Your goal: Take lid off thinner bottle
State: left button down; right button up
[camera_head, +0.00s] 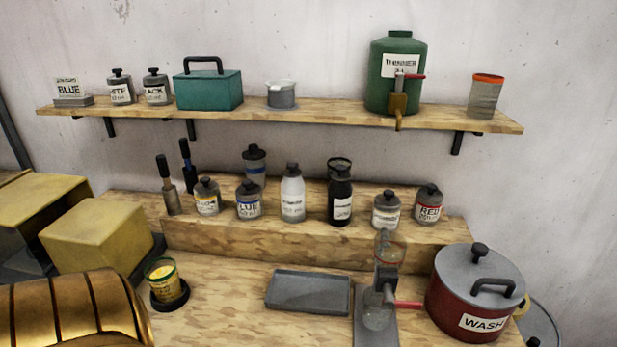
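A green container (394,80) stands on the upper shelf, right of the middle. Its label appears to read THINNER, and it has a brass tap (397,103) with a red handle at the front. A white bottle (292,198) with a dark cap (292,169) stands on the wooden step below; its label is too small to read. A black bottle (340,195) with a dark top stands to its right, its label also unreadable. The caps sit on both bottles. Neither of my grippers is recognisable in view.
Small labelled jars, such as BLUE (248,206) and RED (428,207), flank the bottles. A grey tray (310,290), a glass pump stand (378,305) and a red WASH pot (474,300) stand in front. Bulky golden shapes fill the lower left.

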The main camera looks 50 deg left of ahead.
aim_at(292, 171)
jog(key=u, duration=1.6)
jog(key=j+u, duration=0.1)
jog(key=j, duration=0.4)
jog(key=i+j+u, duration=0.1)
jog(key=j, duration=0.4)
